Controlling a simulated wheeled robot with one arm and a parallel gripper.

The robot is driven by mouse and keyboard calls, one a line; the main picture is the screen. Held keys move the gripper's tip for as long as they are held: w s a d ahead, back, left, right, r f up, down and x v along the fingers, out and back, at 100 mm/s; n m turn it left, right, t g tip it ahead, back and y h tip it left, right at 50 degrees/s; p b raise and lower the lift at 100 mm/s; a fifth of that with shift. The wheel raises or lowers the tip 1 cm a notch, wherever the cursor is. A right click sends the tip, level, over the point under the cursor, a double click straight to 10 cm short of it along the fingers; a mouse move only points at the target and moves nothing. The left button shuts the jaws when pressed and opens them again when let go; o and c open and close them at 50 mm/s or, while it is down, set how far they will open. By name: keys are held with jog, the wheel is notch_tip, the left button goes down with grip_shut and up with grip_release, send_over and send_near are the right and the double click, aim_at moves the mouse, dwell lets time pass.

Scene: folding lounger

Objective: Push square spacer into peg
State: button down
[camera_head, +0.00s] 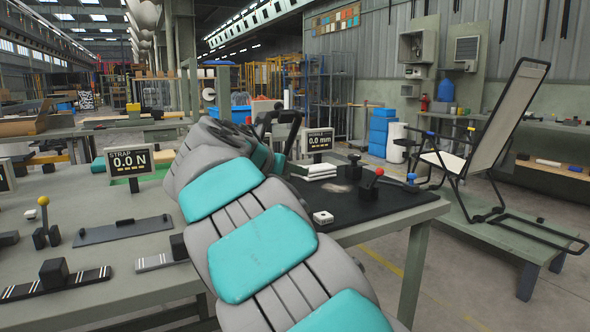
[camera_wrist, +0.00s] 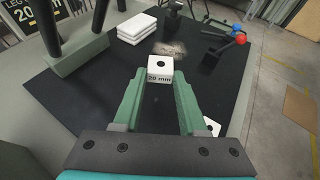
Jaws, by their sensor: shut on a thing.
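In the wrist view, my gripper (camera_wrist: 159,88) has its green fingers shut on a white square spacer (camera_wrist: 159,68) marked "20 mm", with a round dark hole in its top. The held spacer is over the black mat (camera_wrist: 100,92); its height above the mat is unclear. A second white square spacer (camera_wrist: 211,127) lies beside the right finger, and it also shows in the head view (camera_head: 323,217). A dark upright post (camera_wrist: 171,18) stands beyond the held spacer; I cannot tell whether it is the peg. In the head view my arm hides the gripper and held spacer.
White flat pieces (camera_wrist: 137,28) are stacked on the mat. A lever with a red ball (camera_wrist: 238,38) stands at the mat's right side. Dark uprights on a green block (camera_wrist: 77,56) stand at left. A folding lounger (camera_head: 480,130) stands on a bench at right.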

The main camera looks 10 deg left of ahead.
aim_at(299, 202)
jog(key=shift+f+b, duration=0.45)
jog(key=shift+f, duration=2.3)
jog(key=shift+f, duration=1.15)
dwell(0.5)
jog(key=shift+c, duration=1.9)
grip_release()
jog(key=shift+v, duration=3.95)
